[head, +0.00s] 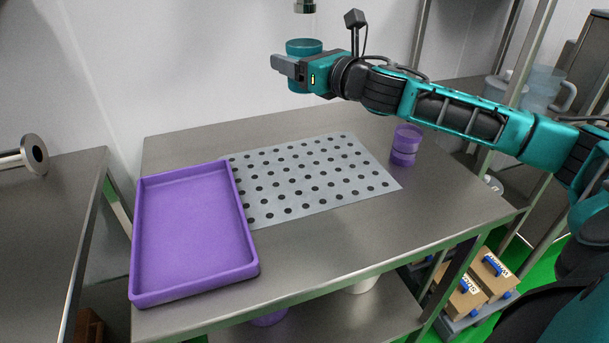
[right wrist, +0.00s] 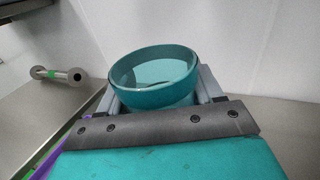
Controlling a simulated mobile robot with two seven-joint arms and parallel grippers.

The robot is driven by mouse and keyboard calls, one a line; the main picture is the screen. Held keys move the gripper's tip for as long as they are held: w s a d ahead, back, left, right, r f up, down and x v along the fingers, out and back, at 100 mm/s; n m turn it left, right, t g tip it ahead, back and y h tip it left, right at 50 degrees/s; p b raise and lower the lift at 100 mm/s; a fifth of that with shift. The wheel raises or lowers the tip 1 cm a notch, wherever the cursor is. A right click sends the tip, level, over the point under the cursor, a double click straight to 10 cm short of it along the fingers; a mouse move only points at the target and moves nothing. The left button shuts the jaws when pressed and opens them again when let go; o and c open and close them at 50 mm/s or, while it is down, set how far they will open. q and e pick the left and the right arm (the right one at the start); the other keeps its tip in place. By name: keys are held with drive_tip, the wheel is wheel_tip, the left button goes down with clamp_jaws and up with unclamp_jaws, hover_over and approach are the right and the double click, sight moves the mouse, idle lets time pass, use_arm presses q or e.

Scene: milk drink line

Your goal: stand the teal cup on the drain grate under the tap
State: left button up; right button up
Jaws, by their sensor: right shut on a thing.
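The teal cup (head: 304,46) is held upright in my right gripper (head: 290,70), high above the back of the steel table. The gripper's jaws are shut around the cup's side, and its open rim shows in the right wrist view (right wrist: 155,98). The drain grate (head: 290,205), a light grey sheet with dark round holes, lies flat on the table below. The end of the tap (head: 305,7) shows at the top edge of the head view, above the cup. My left gripper is out of view.
A purple tray (head: 190,293) lies left of the grate. Clear jugs (head: 541,88) stand on a rack at the right. A steel flanged pipe (head: 36,155) is at far left.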

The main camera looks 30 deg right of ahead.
drive_tip(key=shift+f, duration=0.45)
wheel_tip(320, 180, down, 15)
drive_tip(key=b, duration=0.6)
drive_tip(key=shift+d, duration=0.1)
wheel_tip(320, 180, down, 4)
drive_tip(key=shift+f+b, duration=0.1)
drive_tip(key=shift+b, duration=0.65)
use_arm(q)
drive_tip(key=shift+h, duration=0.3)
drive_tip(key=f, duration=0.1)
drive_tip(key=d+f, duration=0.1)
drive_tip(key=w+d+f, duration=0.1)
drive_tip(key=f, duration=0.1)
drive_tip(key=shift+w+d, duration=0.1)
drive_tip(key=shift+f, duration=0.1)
use_arm(e)
drive_tip(key=shift+f, duration=0.1)
drive_tip(key=o, duration=0.6)
drive_tip(key=shift+f, duration=0.1)
drive_tip(key=o, duration=0.5)
